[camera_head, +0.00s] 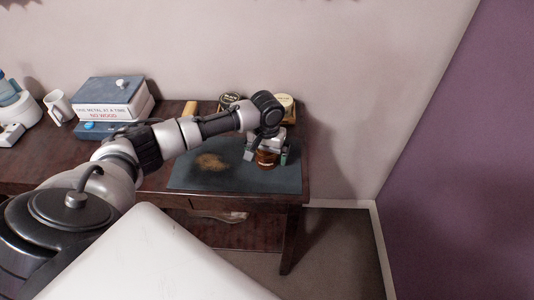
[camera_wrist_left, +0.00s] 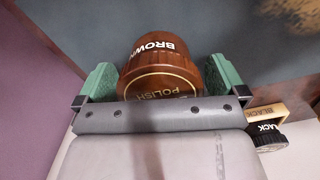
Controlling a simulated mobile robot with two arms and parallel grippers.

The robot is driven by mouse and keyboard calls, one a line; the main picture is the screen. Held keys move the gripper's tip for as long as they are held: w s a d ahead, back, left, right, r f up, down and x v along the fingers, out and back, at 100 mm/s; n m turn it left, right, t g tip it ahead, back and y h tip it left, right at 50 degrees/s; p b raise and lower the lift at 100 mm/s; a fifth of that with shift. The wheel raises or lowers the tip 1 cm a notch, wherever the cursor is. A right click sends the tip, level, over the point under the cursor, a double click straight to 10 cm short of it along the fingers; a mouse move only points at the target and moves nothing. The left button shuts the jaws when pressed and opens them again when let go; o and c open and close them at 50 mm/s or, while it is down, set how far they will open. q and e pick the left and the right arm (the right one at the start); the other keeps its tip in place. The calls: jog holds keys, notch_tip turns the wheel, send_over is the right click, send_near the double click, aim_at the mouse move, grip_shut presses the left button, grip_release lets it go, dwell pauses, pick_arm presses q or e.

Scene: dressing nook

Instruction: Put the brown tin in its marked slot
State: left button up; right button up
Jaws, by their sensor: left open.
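The brown tin (camera_head: 266,159) stands near the right end of the dark mat on the desk. In the left wrist view the tin (camera_wrist_left: 158,66) shows lettering reading BROWN and POLISH. My left gripper (camera_head: 267,154) is open around it, with one green-padded finger on each side. In the left wrist view a gap shows between the left finger and the tin; the right finger is very near it, and contact cannot be told. A slot marked for brown cannot be made out; the back of the desk is partly behind my arm. My right gripper is not in view.
Dark mat (camera_head: 205,180) with a brown smudge. Behind my wrist are a black-labelled tin (camera_head: 229,100) and a pale-topped tin (camera_head: 284,101). A wooden piece marked BLACK (camera_wrist_left: 264,113) shows too. The desk ends just right of the mat.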

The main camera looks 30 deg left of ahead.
pick_arm(q)
jog(key=c, duration=0.8)
jog(key=shift+r, duration=0.1)
jog(key=shift+c, duration=0.2)
jog(key=shift+r, duration=0.1)
